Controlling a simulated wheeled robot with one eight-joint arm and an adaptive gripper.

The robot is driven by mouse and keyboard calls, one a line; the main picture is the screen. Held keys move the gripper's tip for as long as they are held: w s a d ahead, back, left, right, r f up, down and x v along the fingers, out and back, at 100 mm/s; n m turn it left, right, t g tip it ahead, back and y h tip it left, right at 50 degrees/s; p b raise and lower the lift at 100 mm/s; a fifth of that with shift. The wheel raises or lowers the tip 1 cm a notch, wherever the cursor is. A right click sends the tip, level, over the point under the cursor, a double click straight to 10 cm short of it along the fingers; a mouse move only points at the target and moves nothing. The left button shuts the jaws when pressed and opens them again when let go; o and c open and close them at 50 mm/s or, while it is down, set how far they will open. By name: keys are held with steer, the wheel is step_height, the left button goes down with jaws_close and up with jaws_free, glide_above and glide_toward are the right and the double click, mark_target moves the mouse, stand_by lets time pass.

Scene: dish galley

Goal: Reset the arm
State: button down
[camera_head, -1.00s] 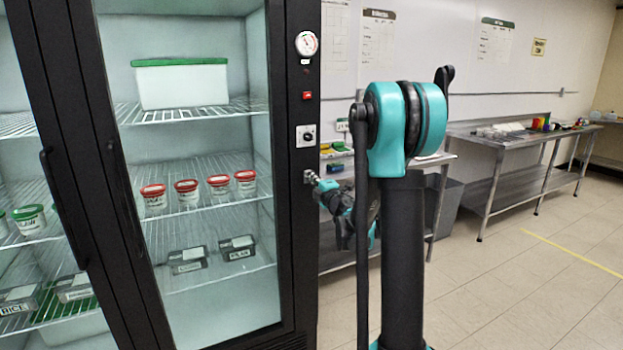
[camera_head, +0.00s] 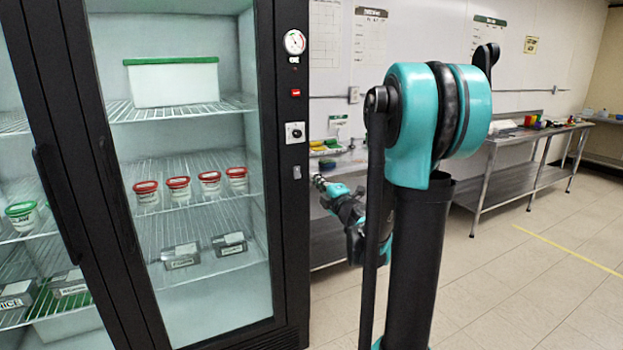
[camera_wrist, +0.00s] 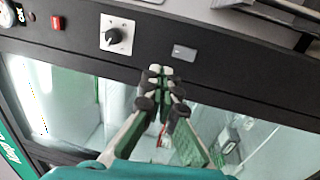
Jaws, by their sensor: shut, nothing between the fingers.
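My arm, teal and black, stands in the right half of the head view. My gripper (camera_wrist: 160,72) shows in the wrist view with its fingertips together and nothing between them. It points toward the black frame of the fridge (camera_wrist: 75,58), just below a small grey plate (camera_wrist: 184,52) on that frame. In the head view the gripper (camera_head: 319,182) is small, to the right of the fridge's edge and partly behind my arm. I cannot tell its exact distance from the fridge.
The glass-front fridge (camera_head: 281,245) holds a white bin with a green lid (camera_head: 173,84), red-lidded tubs (camera_head: 178,190) and dark labelled boxes (camera_head: 181,256). Its frame carries a dial (camera_head: 294,42) and a knob (camera_head: 295,132). Steel tables (camera_head: 520,172) line the wall. The floor at right is clear.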

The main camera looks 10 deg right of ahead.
steer(key=shift+s+d+r, duration=0.1)
steer(key=shift+s+d, duration=0.05)
steer(key=shift+s, duration=0.4)
steer(key=s+d+f+m+g+h, duration=0.5)
steer(key=s+d+f+m+h, duration=0.5)
steer(key=m, duration=0.6)
steer(key=s+a+f+m+g+y, duration=0.2)
steer(key=s+a+f+g, duration=0.1)
steer(key=s+f, duration=0.4)
steer(key=s+a+f+m+g+y, duration=0.2)
steer(key=s+f+g, duration=0.4)
steer(key=s, duration=0.8)
step_height(320, 180, down, 2)
steer(key=a+m, duration=0.1)
steer(key=a, duration=0.1)
steer(key=shift+s+a+f+m, duration=0.15)
steer(key=shift+s+a+m, duration=0.1)
steer(key=shift+a+m, duration=0.05)
